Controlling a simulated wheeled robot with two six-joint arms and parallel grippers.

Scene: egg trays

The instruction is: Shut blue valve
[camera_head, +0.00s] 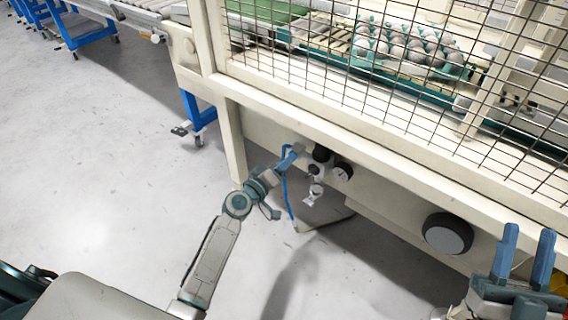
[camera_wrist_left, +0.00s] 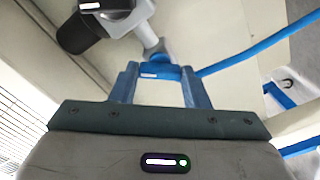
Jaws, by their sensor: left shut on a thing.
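The blue valve (camera_wrist_left: 160,70) sits on a grey fitting under the machine's side panel, between the fingertips of my left gripper (camera_wrist_left: 160,82) in the left wrist view. My left gripper (camera_head: 292,154) is shut on the valve; in the head view its fingers largely hide the valve. A blue hose (camera_head: 287,196) hangs below it and also runs right from the valve in the left wrist view (camera_wrist_left: 245,55). My right gripper (camera_head: 525,258) is at the lower right, its two blue fingers apart with nothing seen between them.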

